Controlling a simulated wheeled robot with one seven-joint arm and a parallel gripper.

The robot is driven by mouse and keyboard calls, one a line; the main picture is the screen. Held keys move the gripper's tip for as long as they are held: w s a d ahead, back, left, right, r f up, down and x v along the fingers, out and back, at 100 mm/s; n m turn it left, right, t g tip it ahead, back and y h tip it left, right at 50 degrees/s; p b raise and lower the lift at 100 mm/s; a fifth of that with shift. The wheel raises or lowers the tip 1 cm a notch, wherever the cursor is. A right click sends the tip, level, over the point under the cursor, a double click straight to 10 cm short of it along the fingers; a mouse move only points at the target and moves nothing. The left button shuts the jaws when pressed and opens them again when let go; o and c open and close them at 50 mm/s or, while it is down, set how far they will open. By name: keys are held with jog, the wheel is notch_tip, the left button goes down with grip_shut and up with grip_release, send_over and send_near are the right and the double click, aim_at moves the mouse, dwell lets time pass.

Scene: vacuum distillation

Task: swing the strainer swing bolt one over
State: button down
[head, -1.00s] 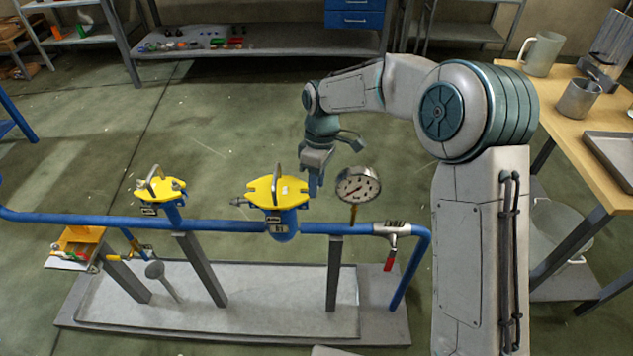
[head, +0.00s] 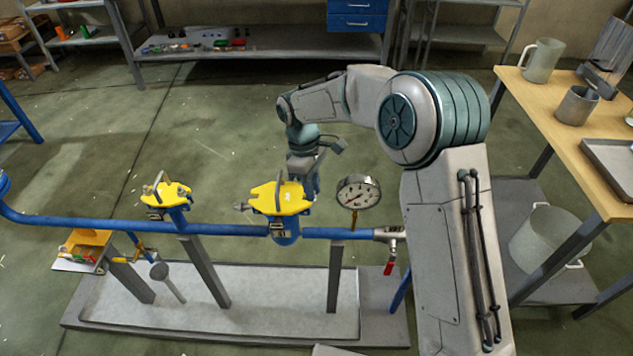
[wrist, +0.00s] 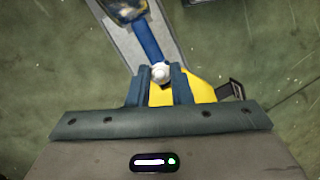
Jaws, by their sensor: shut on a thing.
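The middle strainer has a yellow cover (head: 276,198) on a blue body (head: 287,236) in the pipe line. My gripper (wrist: 159,78) is at the cover's far right edge in the head view (head: 311,184), pointing down. In the wrist view its fingers are shut on a pale rounded bolt end (wrist: 160,71), which I take to be swing bolt one. The yellow cover (wrist: 199,88) shows behind and right of the fingers. The bolt's shank is hidden. Another bolt-like piece (head: 242,207) sticks out at the cover's left side.
A pressure gauge (head: 358,192) stands close right of the strainer. A second yellow-topped strainer (head: 166,193) is at left on the same blue pipe (head: 115,225). A wooden table (head: 570,135) stands at right. The floor behind the pipe is clear.

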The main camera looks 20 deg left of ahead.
jog(key=shift+s+a+t+h+p, duration=0.2)
jog(key=shift+a+h+p, duration=0.4)
jog(key=shift+h+p, duration=0.25)
jog(key=shift+s+a+t+h+p, duration=0.1)
jog(key=shift+a+t+h+p, duration=0.1)
jog(key=shift+a+h+p, duration=0.6)
jog(key=shift+d+h, duration=0.2)
jog(key=shift+h, duration=0.05)
jog(key=c, duration=1.5)
grip_release()
jog(key=shift+c, duration=0.2)
jog(key=s+v, duration=0.1)
jog(key=v, duration=1.2)
jog(key=shift+w+a+r+p, duration=0.2)
jog(key=shift+w+r+p, duration=0.2)
jog(key=shift+w, duration=0.1)
